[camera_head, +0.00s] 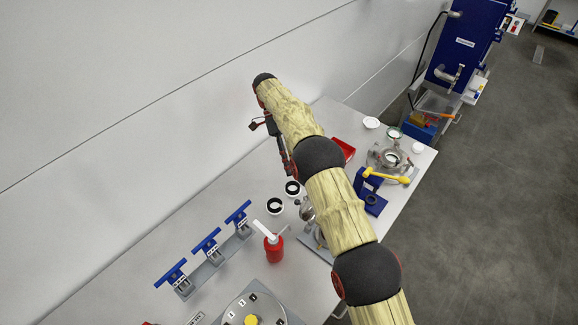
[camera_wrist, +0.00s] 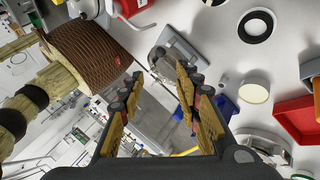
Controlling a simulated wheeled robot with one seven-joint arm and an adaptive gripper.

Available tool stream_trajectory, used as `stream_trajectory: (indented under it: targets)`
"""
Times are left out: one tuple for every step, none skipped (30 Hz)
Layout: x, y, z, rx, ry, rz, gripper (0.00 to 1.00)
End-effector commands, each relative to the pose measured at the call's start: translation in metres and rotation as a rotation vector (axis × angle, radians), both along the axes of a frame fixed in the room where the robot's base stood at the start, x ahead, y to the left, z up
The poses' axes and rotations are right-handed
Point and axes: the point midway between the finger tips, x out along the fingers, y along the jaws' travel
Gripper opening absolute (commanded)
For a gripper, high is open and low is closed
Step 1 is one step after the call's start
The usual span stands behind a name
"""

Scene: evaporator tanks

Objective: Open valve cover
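In the wrist view my gripper (camera_wrist: 158,76) is open, its two wood-coloured finger pads apart with nothing held between them. A silver metal valve-like part (camera_wrist: 163,66) on a grey plate shows beyond the fingertips, apart from them as far as I can see. In the head view a silver part on a grey plate (camera_head: 309,212) is partly hidden by my arm. A silver round flanged fitting (camera_head: 388,158) sits at the table's far end. I cannot tell which part is the valve cover. In the head view my gripper is mostly hidden behind my arm, above the table.
The grey table (camera_head: 150,260) runs along a white wall. It holds blue-handled valves (camera_head: 207,241), a red pump bottle (camera_head: 273,246), black-and-white rings (camera_head: 276,206), a blue stand (camera_head: 372,196), a yellow handle (camera_head: 388,175) and a red tray (camera_head: 343,148). Open floor lies right.

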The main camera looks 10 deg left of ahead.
Motion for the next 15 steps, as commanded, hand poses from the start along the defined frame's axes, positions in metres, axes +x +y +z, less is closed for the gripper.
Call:
stream_trajectory:
  targets:
    - [0.0000,-0.0001,0.0002,0.005,0.000,0.005,0.29]
    - [0.0000,0.0001,0.0002,0.012,0.002,0.012,0.28]
    - [0.0003,0.0002,0.0002,0.026,0.001,0.026,0.25]
    - [0.0007,0.0006,0.0005,0.043,0.003,0.044,0.24]
    - [0.0009,0.0008,0.0009,0.063,0.003,0.066,0.22]
    - [0.0011,0.0011,0.0001,0.097,0.007,0.101,0.20]
    - [0.0015,0.0015,0.0006,0.127,0.009,0.134,0.18]
    - [0.0018,0.0020,0.0002,0.159,0.011,0.172,0.16]
    - [0.0025,0.0028,0.0007,0.206,0.012,0.225,0.14]
    - [0.0025,0.0034,-0.0002,0.242,0.015,0.268,0.12]
    - [0.0025,0.0039,-0.0002,0.278,0.016,0.312,0.11]
    - [0.0028,0.0048,-0.0002,0.324,0.016,0.370,0.08]
    - [0.0026,0.0052,-0.0007,0.356,0.019,0.415,0.07]
    - [0.0028,0.0058,-0.0006,0.389,0.018,0.460,0.05]
    - [0.0026,0.0064,-0.0008,0.431,0.018,0.522,0.03]
